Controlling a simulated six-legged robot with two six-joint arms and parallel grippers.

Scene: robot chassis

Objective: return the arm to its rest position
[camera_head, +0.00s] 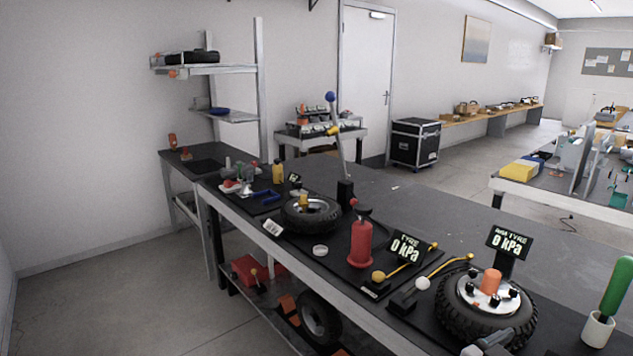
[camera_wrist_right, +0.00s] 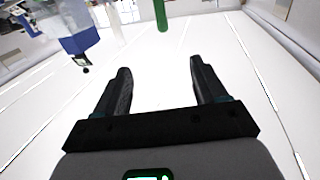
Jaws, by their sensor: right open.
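My right gripper (camera_wrist_right: 160,82) shows in the right wrist view with its two dark fingers spread apart and nothing between them. Beyond the fingertips is a pale, empty surface. A green rod-like thing (camera_wrist_right: 160,15) stands at the top edge, apart from the fingers. A blue and white thing (camera_wrist_right: 78,35) is at the upper left, cut off by the frame. Neither gripper can be made out for certain in the head view, and my left gripper is not seen.
A long dark bench (camera_head: 400,205) holds a large tyre (camera_head: 452,322), a smaller tyre (camera_head: 296,222), a red cylinder (camera_head: 361,243) and pressure signs (camera_head: 509,242). A green-handled tool (camera_head: 617,285) stands in a white cup (camera_head: 598,331) at the right. The floor at lower left (camera_head: 120,290) is clear.

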